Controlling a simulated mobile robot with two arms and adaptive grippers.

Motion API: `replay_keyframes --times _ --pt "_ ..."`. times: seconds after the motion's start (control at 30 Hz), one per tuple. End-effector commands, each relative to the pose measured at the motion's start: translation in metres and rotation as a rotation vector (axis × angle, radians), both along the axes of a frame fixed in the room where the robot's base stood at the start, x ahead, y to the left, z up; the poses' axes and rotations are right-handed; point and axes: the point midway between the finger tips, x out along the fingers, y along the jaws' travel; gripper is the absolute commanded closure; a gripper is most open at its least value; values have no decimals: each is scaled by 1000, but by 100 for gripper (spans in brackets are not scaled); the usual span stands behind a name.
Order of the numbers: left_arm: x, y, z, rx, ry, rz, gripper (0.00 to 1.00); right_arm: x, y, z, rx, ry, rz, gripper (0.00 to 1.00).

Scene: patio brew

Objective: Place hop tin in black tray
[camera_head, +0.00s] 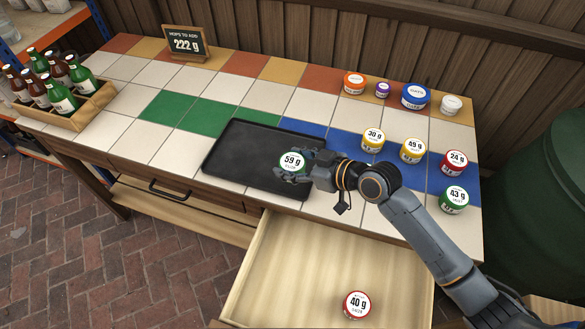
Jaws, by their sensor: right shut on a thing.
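The black tray (238,150) lies flat on the tiled tabletop and looks empty apart from what is at its right side. My right gripper (302,168) comes in from the right and is shut on a green hop tin labelled 59 g (292,160). The tin is over the right part of the tray; I cannot tell whether it touches the tray floor. Other hop tins stand right of the tray: yellow 30 g (373,141), yellow 49 g (412,152), red 24 g (453,164) and green 43 g (454,200). My left gripper is not in view.
An open drawer (275,275) below the tabletop holds a red 40 g tin (356,304). A sign (187,43) reads 222 g. A wooden bottle crate (78,112) stands at left. Several jars, including a blue one (415,97), line the back right. Tiles left of the tray are clear.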

Motion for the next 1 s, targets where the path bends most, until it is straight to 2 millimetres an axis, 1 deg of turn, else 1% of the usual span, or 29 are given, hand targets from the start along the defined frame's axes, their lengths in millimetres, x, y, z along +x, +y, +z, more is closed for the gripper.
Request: replay_keyframes --times 0.03,0.1,0.23,0.3,0.4,0.5,0.77,0.87,0.9,0.97,1.0 --pt "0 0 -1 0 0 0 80 6 0 -6 0 0 -1 75" --pt "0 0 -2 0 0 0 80 10 0 -12 -1 -1 0 75" --pt "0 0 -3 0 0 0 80 16 0 -18 0 -1 0 75" --pt "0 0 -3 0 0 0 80 19 0 -27 0 1 0 75" --pt "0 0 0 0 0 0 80 19 0 -42 -1 2 -2 75" --pt "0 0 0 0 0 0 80 19 0 -50 0 0 -1 75" --pt "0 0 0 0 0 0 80 19 0 -52 0 -2 0 75" --pt "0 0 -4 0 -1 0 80 19 -1 -56 -1 -2 0 75" --pt "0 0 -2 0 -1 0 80 19 -1 -54 -1 -1 0 35" --pt "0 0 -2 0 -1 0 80 19 -1 -54 -1 -1 0 22" --pt "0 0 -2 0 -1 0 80 19 -1 -54 -1 -1 0 20"
